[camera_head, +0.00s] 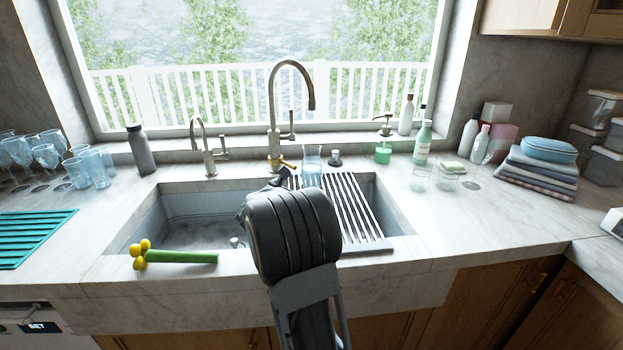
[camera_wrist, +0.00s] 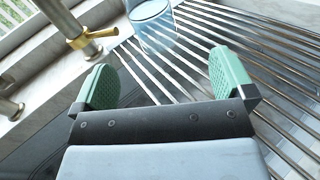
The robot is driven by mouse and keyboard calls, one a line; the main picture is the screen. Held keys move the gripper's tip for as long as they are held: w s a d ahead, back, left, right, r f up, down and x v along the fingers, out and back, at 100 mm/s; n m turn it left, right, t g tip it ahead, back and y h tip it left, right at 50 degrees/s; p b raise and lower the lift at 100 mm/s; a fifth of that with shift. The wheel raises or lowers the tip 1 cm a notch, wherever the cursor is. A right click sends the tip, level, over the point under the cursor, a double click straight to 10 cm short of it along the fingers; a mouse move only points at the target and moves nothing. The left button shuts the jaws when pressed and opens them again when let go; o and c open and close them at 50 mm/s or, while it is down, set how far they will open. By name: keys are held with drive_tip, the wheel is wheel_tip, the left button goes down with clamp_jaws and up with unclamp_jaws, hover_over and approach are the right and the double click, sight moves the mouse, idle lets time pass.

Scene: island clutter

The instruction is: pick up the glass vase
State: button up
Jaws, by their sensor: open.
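A clear bluish glass vessel, which I take as the glass vase (camera_head: 312,165), stands upright at the back of the sink, by the far end of the drying rack. It also shows in the wrist view (camera_wrist: 154,26), at the top, cut off by the frame edge. My gripper (camera_wrist: 165,80) is open, with its two green pads wide apart and nothing between them. The vase is ahead of the pads, roughly between their directions, and apart from them. In the head view my arm hides most of the gripper.
A tall tap (camera_head: 273,120) with a brass handle (camera_wrist: 95,37) stands just left of the vase. A slatted metal rack (camera_head: 350,208) covers the sink's right side. A dark stopper-like item (camera_head: 335,159) and a green soap dispenser (camera_head: 383,153) stand right of the vase.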

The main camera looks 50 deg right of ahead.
sight(307, 175)
drive_tip(key=shift+n+t, duration=0.5)
drive_tip(key=shift+n, duration=0.4)
drive_tip(key=x, duration=0.6)
drive_tip(key=w+x, duration=0.1)
drive_tip(key=x, duration=0.2)
drive_tip(key=shift+a+f+p, duration=0.2)
drive_tip(key=shift+f+p, duration=0.1)
drive_tip(key=shift+f, duration=0.05)
drive_tip(key=shift+p+x, duration=0.55)
drive_tip(key=shift+x, duration=2.55)
drive_tip(key=shift+c, duration=0.5)
drive_tip(key=c, duration=1.2)
drive_tip(key=shift+r, duration=0.15)
drive_tip(key=shift+c, duration=0.5)
